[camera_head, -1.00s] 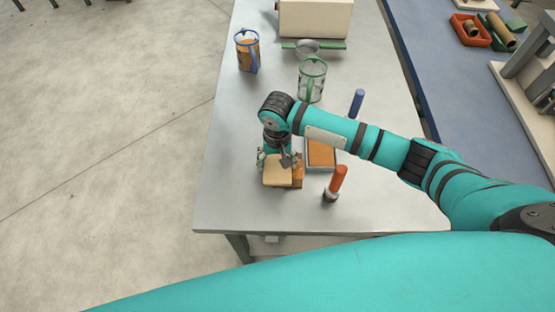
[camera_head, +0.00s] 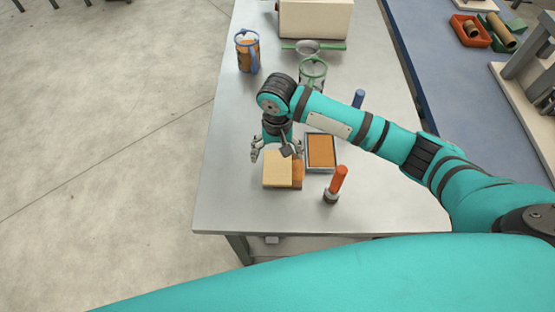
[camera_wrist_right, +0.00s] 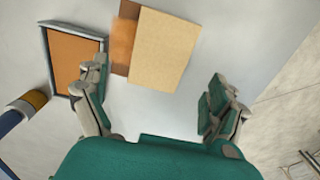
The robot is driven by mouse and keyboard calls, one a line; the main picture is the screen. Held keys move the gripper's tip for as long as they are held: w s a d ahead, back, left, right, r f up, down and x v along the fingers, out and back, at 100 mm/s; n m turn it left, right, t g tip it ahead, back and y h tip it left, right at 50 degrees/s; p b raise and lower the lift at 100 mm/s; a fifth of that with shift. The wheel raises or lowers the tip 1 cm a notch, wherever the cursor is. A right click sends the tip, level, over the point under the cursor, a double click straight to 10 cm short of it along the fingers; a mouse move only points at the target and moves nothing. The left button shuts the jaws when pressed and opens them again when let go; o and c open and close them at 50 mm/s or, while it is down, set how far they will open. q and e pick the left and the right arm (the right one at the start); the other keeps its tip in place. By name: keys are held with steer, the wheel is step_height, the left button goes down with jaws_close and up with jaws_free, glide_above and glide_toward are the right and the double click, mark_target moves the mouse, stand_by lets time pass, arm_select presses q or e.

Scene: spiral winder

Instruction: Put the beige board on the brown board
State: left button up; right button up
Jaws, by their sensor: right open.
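The beige board (camera_head: 277,169) lies on the table, overlapping the brown board (camera_head: 298,176), whose right strip shows from under it. In the right wrist view the beige board (camera_wrist_right: 164,48) covers part of the brown board (camera_wrist_right: 122,42); its left strip and a corner stay visible. The hidden part of the brown board cannot be seen. My right gripper (camera_head: 276,152) is open and empty, just behind and above the beige board in the head view. In the wrist view its fingers (camera_wrist_right: 158,88) are spread wide, apart from both boards. My left gripper is not in view.
An orange-filled grey tray (camera_head: 320,168) stands close right of the boards, and an orange-handled tool (camera_head: 336,184) stands in front of it. A blue-handled thing (camera_head: 358,98), a green-framed jar (camera_head: 312,72) and a blue-framed jar (camera_head: 247,52) stand farther back. The table's left side is clear.

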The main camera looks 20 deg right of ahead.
mark_target(277, 166)
step_height(277, 166, up, 7)
stand_by(0.3)
